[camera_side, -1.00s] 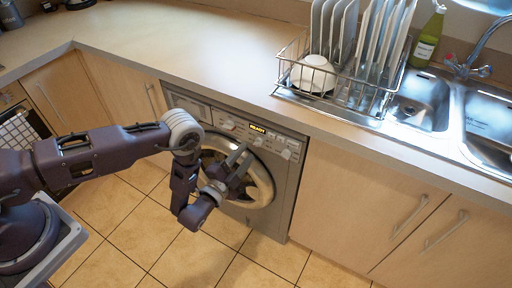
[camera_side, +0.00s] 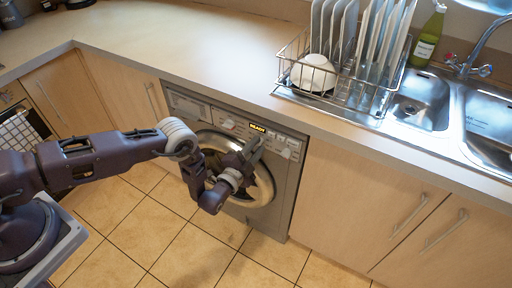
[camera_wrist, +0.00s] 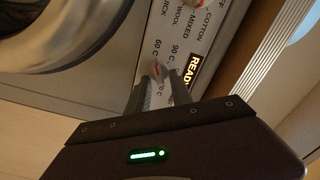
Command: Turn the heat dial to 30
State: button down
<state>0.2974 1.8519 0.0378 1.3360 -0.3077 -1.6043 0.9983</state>
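The heat dial (camera_wrist: 157,71) is a small knob with a red mark on the washing machine's panel, with 60 C and 90 C printed beside it. A third label is partly covered by my gripper. My gripper (camera_wrist: 158,82) is open, with its two fingertips at the near side of the dial, one to each side. I cannot tell whether they touch it. In the side view my gripper (camera_side: 251,148) is in front of the panel just below the display, and it hides the heat dial there. The washing machine (camera_side: 281,185) stands under the counter.
The lit READY display (camera_wrist: 193,71) is just right of the heat dial. Another dial (camera_wrist: 189,4) with COTTON, MIXED, WOOL and QUICK labels is at the top of the wrist view. The round door (camera_side: 266,187) is below the panel. The counter edge (camera_side: 230,98) overhangs above.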

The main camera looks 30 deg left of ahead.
jog(key=shift+n, duration=0.3)
jog(key=n, duration=0.4)
jog(key=shift+a+r, duration=0.1)
jog(key=n, duration=2)
jog(key=a+f+n, duration=0.1)
jog(key=n, duration=1)
dwell(0.4)
jog(key=c, duration=1.5)
grip_release()
